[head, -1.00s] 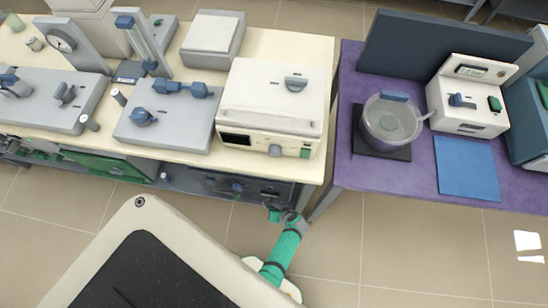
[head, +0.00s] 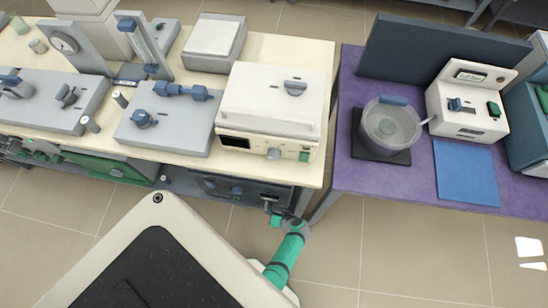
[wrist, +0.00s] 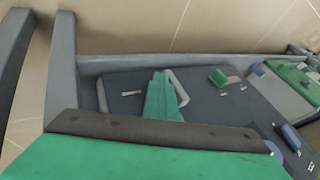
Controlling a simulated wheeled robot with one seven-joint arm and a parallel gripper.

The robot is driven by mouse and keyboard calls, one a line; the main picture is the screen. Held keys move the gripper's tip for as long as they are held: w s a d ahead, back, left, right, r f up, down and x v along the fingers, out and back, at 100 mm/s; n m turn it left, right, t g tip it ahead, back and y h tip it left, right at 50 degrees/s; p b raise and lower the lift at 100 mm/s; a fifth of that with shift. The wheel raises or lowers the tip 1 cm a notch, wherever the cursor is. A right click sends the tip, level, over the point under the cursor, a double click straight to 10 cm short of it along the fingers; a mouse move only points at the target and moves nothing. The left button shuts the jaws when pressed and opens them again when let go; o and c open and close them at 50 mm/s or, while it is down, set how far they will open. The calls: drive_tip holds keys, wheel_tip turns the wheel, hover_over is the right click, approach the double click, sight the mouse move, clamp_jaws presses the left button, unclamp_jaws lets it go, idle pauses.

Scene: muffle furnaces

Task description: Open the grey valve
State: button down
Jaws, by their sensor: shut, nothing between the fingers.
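My gripper (wrist: 160,76) shows in the wrist view as green fingers, shut and empty, over a dark panel under the bench. A grey bent handle (wrist: 181,90) is close to the right of the fingers; I cannot tell whether they touch. It may be the grey valve, but its base is partly hidden by my gripper. In the head view my gripper (head: 274,212) is at the right end of the bench's lower level, below the white furnace. Another grey lever (head: 67,96) stands on a grey panel on the bench top, far from my gripper.
The dark panel (wrist: 215,120) also carries a green block (wrist: 218,77) and a blue handle (wrist: 290,137). A grey frame post (wrist: 62,70) stands at the left. The cream bench top (head: 285,45) overhangs this level. A purple table (head: 400,190) is to the right.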

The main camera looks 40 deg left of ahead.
drive_tip(key=shift+s+a, duration=0.1)
drive_tip(key=shift+s, duration=0.15)
drive_tip(key=w+d+r, duration=0.2)
drive_tip(key=d+r, duration=0.6)
drive_tip(key=d, duration=0.3)
drive_tip(key=shift+w+r, duration=0.2)
drive_tip(key=shift+w, duration=0.05)
idle(0.3)
idle(0.3)
